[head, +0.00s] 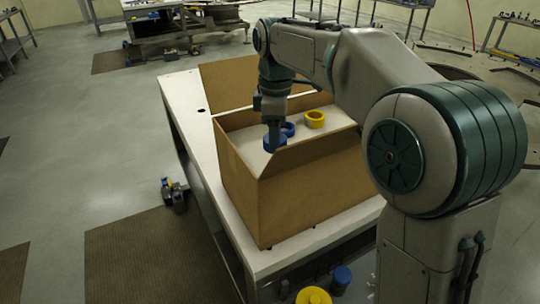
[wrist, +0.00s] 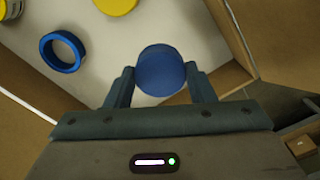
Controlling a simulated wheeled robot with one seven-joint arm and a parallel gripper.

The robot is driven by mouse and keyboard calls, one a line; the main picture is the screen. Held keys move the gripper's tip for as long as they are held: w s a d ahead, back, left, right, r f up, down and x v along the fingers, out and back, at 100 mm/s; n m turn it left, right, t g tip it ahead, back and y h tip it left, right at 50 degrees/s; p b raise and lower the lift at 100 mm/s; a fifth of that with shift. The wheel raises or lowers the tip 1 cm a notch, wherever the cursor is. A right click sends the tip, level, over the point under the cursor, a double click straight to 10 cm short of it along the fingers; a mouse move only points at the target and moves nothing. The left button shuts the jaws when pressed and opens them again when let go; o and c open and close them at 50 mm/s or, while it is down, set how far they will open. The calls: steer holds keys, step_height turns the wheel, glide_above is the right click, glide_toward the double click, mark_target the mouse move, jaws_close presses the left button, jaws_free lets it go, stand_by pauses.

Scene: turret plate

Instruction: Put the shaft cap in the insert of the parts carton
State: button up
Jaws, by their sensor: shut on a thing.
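The shaft cap (head: 275,143) is a blue, round, disc-topped piece. My gripper (head: 274,122) points down inside the open parts carton (head: 300,192) and is shut on it. In the wrist view the cap (wrist: 161,72) sits between the two fingers of my gripper (wrist: 161,88), over the pale insert (wrist: 112,60). The insert also shows in the head view (head: 252,134) as a white surface inside the carton. I cannot tell whether the cap touches the insert or hangs just above it.
A blue ring (wrist: 63,52) and a yellow ring (head: 315,119) lie on the insert. The carton stands on a white table (head: 190,100) with its back flap (head: 250,80) raised. A yellow part (head: 313,296) and a blue part (head: 341,276) are at the front bottom.

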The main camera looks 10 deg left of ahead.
steer(key=shift+s+a+f, duration=0.35)
steer(key=shift+s+f, duration=0.4)
steer(key=shift+s, duration=0.1)
steer(key=shift+f+p, duration=0.35)
steer(key=shift+f, duration=1.5)
steer(key=shift+f, duration=0.2)
steer(key=o, duration=0.9)
steer(key=shift+o, duration=0.2)
steer(key=shift+r, duration=0.15)
step_height(320, 180, up, 12)
steer(key=shift+r, duration=0.1)
